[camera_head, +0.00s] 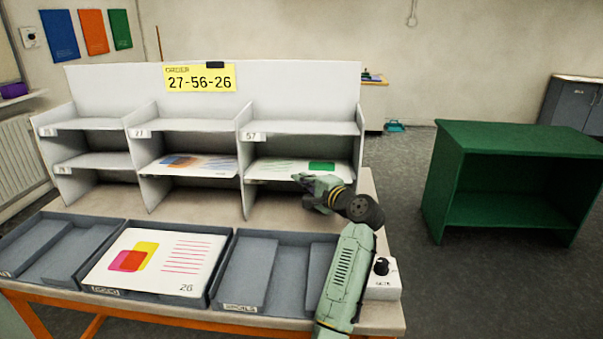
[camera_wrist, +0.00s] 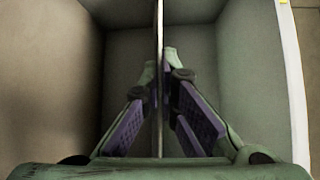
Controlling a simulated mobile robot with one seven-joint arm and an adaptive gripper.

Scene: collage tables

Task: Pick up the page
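A white page (camera_head: 283,168) with pink lines and a green block lies in the lower right compartment of the rack, its front edge jutting out. My gripper (camera_head: 307,184) is at that front edge, coming from the front right. In the wrist view the page (camera_wrist: 158,30) shows edge-on as a thin upright strip. The fingertips of my gripper (camera_wrist: 160,68) close in on both sides of it and appear to pinch it. Another page (camera_head: 190,166), blue and orange, lies in the lower middle compartment. A page (camera_head: 175,265) marked 26 lies in the middle grey tray.
The white rack (camera_head: 215,78) carries a yellow sign (camera_head: 200,78) reading 27-56-26. Grey trays stand left (camera_head: 35,268) and right (camera_head: 240,295), both empty. A control box (camera_head: 383,278) sits at the table's right. A green shelf unit (camera_head: 520,137) stands farther right, with open floor between.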

